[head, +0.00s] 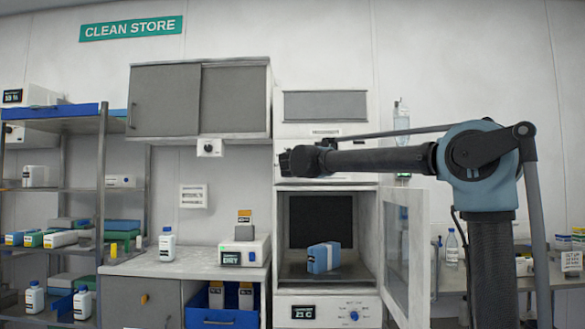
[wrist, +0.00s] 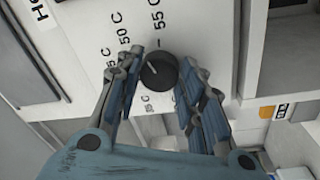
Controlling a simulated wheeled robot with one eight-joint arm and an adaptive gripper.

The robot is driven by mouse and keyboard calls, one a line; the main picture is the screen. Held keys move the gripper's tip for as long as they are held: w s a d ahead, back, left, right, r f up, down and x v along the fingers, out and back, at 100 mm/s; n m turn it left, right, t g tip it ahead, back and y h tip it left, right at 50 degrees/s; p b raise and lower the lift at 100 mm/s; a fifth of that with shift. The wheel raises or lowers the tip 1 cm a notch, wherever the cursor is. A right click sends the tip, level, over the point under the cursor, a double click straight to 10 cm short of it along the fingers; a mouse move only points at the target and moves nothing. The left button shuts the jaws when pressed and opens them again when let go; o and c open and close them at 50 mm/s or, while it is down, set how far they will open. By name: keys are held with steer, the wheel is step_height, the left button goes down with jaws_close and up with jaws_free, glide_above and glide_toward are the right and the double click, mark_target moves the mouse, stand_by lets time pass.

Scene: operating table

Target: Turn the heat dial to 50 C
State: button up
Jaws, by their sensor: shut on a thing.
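The heat dial (wrist: 157,72) is a small round black knob with a pale pointer line, on a white panel in the wrist view. Printed marks surround it, among them a 50 C mark (wrist: 125,34) at its upper left and a 55 C mark (wrist: 157,27) above it. The pointer line slants toward the upper left in the picture. My gripper (wrist: 160,66) has its blue-padded fingers on either side of the dial, shut on it. In the head view my gripper (head: 292,161) is at the cabinet front above the open compartment, and the dial is not discernible there.
Below is an open compartment (head: 285,235) holding a blue-and-white pack (head: 324,257). Its glass door (head: 396,245) stands open to the right, below my arm. A lower panel has a display (head: 303,312) and a blue knob (head: 354,315). A counter (head: 190,266) lies left.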

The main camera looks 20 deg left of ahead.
steer(key=o, duration=1.1)
steer(key=shift+f, duration=0.1)
steer(key=shift+c, duration=0.2)
steer(key=shift+s, duration=0.1)
steer(key=v, duration=1.1)
steer(key=shift+s+d, duration=0.15)
steer(key=shift+s, duration=0.2)
steer(key=shift+f, duration=0.1)
